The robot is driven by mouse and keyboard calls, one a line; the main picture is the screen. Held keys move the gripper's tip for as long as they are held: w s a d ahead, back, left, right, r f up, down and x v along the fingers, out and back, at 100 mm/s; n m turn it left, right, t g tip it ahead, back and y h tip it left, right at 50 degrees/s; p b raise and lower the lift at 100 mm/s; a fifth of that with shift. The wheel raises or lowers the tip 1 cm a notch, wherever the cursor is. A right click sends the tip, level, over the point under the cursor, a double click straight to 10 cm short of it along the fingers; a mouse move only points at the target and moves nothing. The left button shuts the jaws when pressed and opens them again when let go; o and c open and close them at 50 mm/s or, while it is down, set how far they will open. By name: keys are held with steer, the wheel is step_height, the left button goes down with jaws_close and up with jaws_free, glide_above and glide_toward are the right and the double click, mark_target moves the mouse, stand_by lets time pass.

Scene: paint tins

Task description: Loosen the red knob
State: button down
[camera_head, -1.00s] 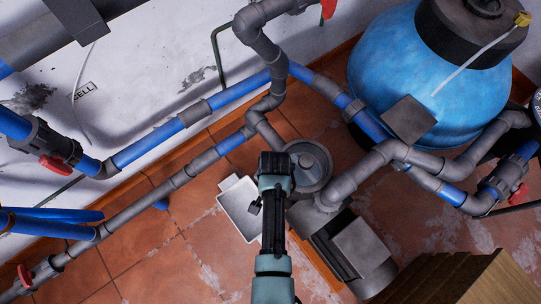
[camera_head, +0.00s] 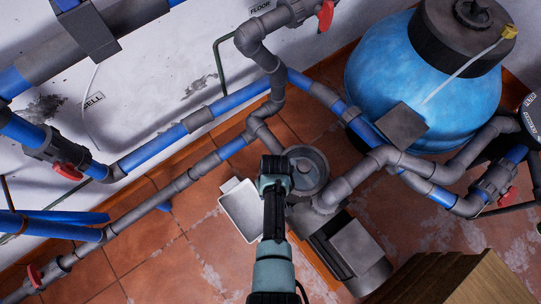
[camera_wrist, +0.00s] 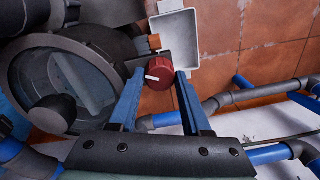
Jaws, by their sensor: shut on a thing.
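The red knob (camera_wrist: 159,73) has a white mark on its face and shows in the wrist view beside the round grey pump housing (camera_wrist: 112,55). My gripper (camera_wrist: 162,76) has its two blue fingers on either side of the knob and is shut on it. In the head view my gripper (camera_head: 273,178) reaches down next to the pump's round lid (camera_head: 312,163). The knob is hidden behind my gripper and arm in that view.
A white open box (camera_head: 240,208) lies just left of my gripper. Grey and blue pipes (camera_head: 160,148) with red valve handles (camera_head: 67,171) run along the left wall. A blue tank (camera_head: 430,90) stands at the upper right. Tiled floor (camera_head: 190,235) is clear at lower left.

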steer(key=n, duration=0.5)
steer(key=shift+n+p, duration=0.3)
steer(key=shift+p, duration=0.1)
stand_by(0.3)
steer(key=shift+c, duration=1.8)
jaws_free()
